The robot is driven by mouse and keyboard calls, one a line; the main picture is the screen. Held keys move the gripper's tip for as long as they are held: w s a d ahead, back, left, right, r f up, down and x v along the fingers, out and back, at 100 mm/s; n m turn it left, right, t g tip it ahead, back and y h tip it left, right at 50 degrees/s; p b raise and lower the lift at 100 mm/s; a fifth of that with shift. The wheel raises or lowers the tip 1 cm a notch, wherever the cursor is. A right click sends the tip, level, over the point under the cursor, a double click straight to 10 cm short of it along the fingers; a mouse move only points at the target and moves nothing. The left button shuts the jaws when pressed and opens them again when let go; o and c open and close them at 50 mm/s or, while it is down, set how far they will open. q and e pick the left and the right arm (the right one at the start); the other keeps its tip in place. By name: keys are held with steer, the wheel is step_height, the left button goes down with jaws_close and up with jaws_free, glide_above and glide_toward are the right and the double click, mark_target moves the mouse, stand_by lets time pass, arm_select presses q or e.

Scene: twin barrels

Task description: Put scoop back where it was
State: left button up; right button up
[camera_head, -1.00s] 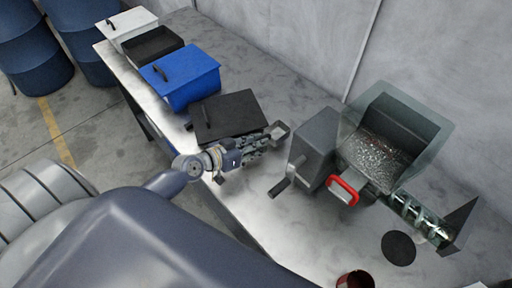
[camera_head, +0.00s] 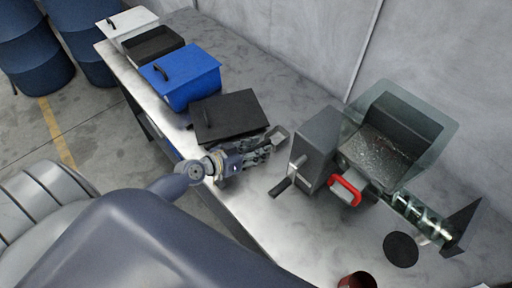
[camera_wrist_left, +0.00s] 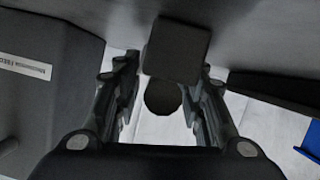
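A small grey, square-ended scoop (camera_head: 278,138) is at the fingertips of my left gripper (camera_head: 262,150), beside the black-lidded box. In the left wrist view the scoop shows as a dark square block (camera_wrist_left: 178,50) with a round dark end below it, between the spread fingers of my left gripper (camera_wrist_left: 163,105). Pale table shows in gaps on both sides of the round end, so the fingers look open around it. I cannot tell whether the scoop rests fully on the table. My right gripper is not in view.
A feeder machine with a crank (camera_head: 318,145), a red handle (camera_head: 345,188) and a hopper (camera_head: 372,160) stands to the right. Black (camera_head: 228,117), blue (camera_head: 190,85) and white (camera_head: 128,28) boxes line the table at left. Bare table (camera_head: 235,200) lies in front.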

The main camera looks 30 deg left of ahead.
arm_select(q)
steer(key=shift+r, duration=0.1)
steer(key=shift+s+r, duration=0.1)
steer(key=b+v, duration=0.2)
steer(key=v, duration=0.7)
steer(key=shift+s+a+b, duration=0.2)
steer(key=shift+s+b, duration=0.1)
steer(key=shift+s, duration=0.05)
steer(key=shift+b+v, duration=0.35)
steer(key=shift+v, duration=0.65)
steer(key=shift+r, duration=0.2)
